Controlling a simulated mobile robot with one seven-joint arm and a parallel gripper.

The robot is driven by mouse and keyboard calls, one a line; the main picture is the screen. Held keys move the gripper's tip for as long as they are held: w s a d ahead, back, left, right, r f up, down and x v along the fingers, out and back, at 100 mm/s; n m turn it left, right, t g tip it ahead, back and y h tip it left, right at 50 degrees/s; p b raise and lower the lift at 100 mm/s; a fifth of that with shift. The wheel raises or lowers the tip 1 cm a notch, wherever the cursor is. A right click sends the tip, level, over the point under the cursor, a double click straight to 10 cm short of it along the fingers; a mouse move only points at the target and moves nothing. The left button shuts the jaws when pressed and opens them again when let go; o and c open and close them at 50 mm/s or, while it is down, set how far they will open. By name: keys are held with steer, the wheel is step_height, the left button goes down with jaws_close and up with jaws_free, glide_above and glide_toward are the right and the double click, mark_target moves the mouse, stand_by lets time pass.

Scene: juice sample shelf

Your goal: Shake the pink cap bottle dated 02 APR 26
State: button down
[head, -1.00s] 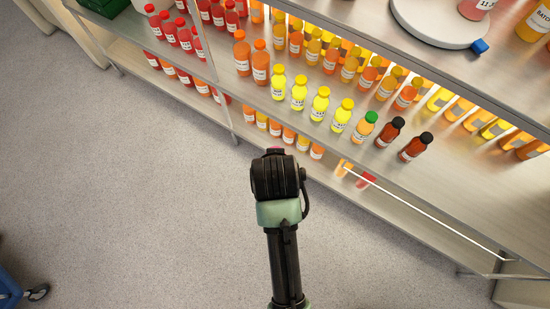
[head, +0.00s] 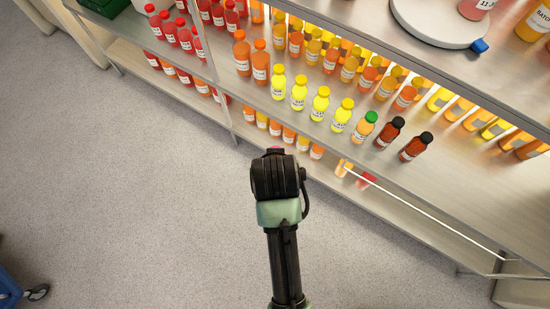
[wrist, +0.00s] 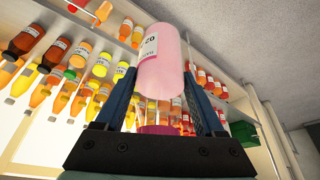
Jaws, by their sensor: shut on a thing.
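A pale pink bottle (wrist: 163,70) is held between the two fingers of my gripper (wrist: 162,88) in the wrist view. Its white label (wrist: 149,44) is tilted and cut by the bottle's edge; only part of a date, reading like "02", shows. A darker pink part, seemingly the cap (wrist: 156,129), lies close to the gripper's palm. In the head view my gripper (head: 278,176) is over the floor in front of the shelf, seen from behind. It hides almost all of the bottle; only a small pink bit (head: 274,150) shows beyond it.
The metal shelf (head: 440,185) holds rows of yellow, orange and red bottles, with a green-capped bottle (head: 364,127) and two dark-capped ones near its front edge. A round white device (head: 435,22) sits on the upper shelf. The grey floor (head: 130,200) left of my arm is clear.

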steer(key=shift+r, duration=0.15)
steer(key=shift+w+f, duration=0.2)
steer(key=shift+w, duration=0.25)
steer(key=shift+w+d, duration=1.9)
steer(key=shift+w, duration=1.1)
steer(key=s+a, duration=0.1)
steer(key=s, duration=0.1)
steer(key=s+a, duration=0.1)
steer(key=s, duration=0.1)
steer(key=s+a, duration=0.1)
steer(key=s, duration=0.1)
steer(key=shift+s+a+r, duration=0.1)
steer(key=shift+s+a, duration=0.3)
steer(key=shift+r, duration=0.1)
steer(key=shift+w, duration=0.3)
